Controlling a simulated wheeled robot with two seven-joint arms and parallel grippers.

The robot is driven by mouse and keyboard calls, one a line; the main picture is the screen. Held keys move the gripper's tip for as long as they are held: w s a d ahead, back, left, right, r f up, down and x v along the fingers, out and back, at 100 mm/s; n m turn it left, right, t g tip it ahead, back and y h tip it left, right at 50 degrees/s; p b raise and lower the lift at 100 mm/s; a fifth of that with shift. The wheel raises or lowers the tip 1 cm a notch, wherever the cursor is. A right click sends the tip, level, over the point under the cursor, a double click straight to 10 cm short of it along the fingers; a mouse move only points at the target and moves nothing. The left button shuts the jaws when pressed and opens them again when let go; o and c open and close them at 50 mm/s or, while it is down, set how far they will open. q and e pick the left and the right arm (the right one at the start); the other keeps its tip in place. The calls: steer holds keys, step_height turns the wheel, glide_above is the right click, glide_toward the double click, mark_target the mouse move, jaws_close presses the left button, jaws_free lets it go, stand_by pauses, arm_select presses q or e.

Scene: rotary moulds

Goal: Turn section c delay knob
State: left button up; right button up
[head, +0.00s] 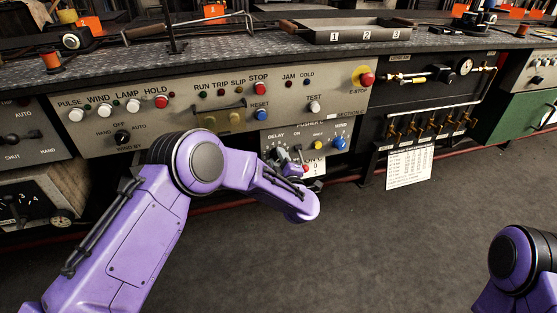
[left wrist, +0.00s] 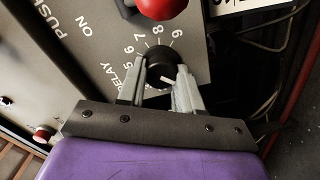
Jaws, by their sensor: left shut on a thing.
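The section C delay knob (left wrist: 160,55) is round and black with a pale pointer, on a grey plate with a numbered dial and the word DELAY. My left gripper (left wrist: 162,68) has one finger on each side of the knob and is shut on it. In the head view my left gripper (head: 284,154) is at the small lower panel, just under the DELAY label (head: 276,136). It hides most of the knob there. Part of the dial's numbering is hidden behind the fingers. My right gripper is out of view; only part of my right arm shows at the lower right.
A red button (left wrist: 157,7) sits close beyond the knob in the wrist view. A yellow button (head: 318,145) and a blue knob (head: 339,143) are to the right. The section C panel (head: 180,95) is above. A white chart (head: 409,166) hangs at right. The floor is clear.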

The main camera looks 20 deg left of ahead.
arm_select(q)
steer(key=shift+f, duration=0.1)
steer(key=o, duration=1)
steer(key=shift+o, duration=0.2)
steer(key=p+v, duration=0.2)
steer(key=v, duration=0.8)
steer(key=shift+s+d, duration=0.25)
steer(key=shift+s, duration=0.05)
